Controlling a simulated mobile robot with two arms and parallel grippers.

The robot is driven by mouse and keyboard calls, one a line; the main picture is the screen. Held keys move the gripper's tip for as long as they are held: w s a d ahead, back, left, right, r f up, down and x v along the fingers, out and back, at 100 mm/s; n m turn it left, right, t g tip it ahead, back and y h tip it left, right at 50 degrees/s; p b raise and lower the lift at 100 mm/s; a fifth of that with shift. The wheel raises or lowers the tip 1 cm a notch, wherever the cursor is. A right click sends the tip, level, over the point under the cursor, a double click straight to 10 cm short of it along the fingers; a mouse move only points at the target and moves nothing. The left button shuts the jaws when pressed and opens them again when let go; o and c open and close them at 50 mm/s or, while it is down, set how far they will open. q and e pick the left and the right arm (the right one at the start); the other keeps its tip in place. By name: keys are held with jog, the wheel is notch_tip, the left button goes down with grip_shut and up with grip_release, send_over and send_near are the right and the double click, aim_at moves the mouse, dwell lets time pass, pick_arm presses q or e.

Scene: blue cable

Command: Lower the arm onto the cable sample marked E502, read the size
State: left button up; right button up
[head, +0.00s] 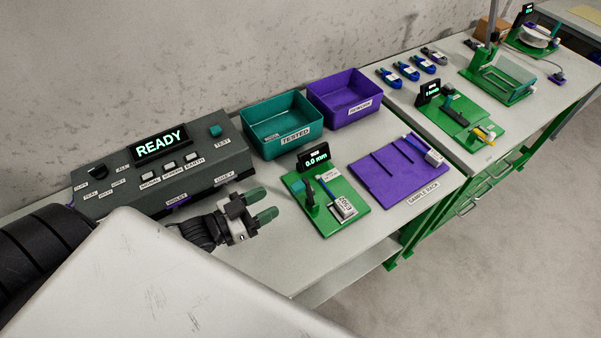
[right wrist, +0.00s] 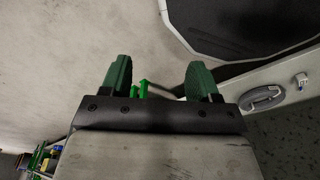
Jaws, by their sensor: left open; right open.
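A grey tester (head: 226,164) showing READY stands behind my left gripper. A teal TESTED bin (head: 268,138) and a purple bin (head: 334,117) stand at the back. A purple sample rack (head: 385,190) holding a tagged cable lies right of the gauge. Another green gauge (head: 465,128) stands farther right.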

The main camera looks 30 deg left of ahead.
aim_at(303, 186)
pick_arm(q)
jog(key=w+d, duration=0.2)
jog(key=shift+w+d+r+p, duration=0.35)
jog(key=shift+w+d, duration=0.05)
jog(key=x, duration=0.5)
jog(key=shift+w+a+f+p, duration=0.1)
jog(key=shift+w+f+p, duration=0.1)
jog(key=shift+p, duration=0.2)
jog(key=shift+w+d, duration=0.2)
jog(key=shift+w, duration=0.05)
jog(key=shift+w+d, duration=0.1)
jog(key=shift+w, duration=0.1)
jog(key=shift+c, duration=0.6)
grip_shut()
pick_arm(e)
jog(key=shift+g, duration=0.3)
jog(key=s, duration=0.1)
jog(key=s+d+r, duration=0.1)
jog(key=s+d, duration=0.1)
jog(key=shift+s+d+r, duration=0.15)
jog(key=shift+s+r, duration=0.05)
jog(key=shift+r, duration=0.05)
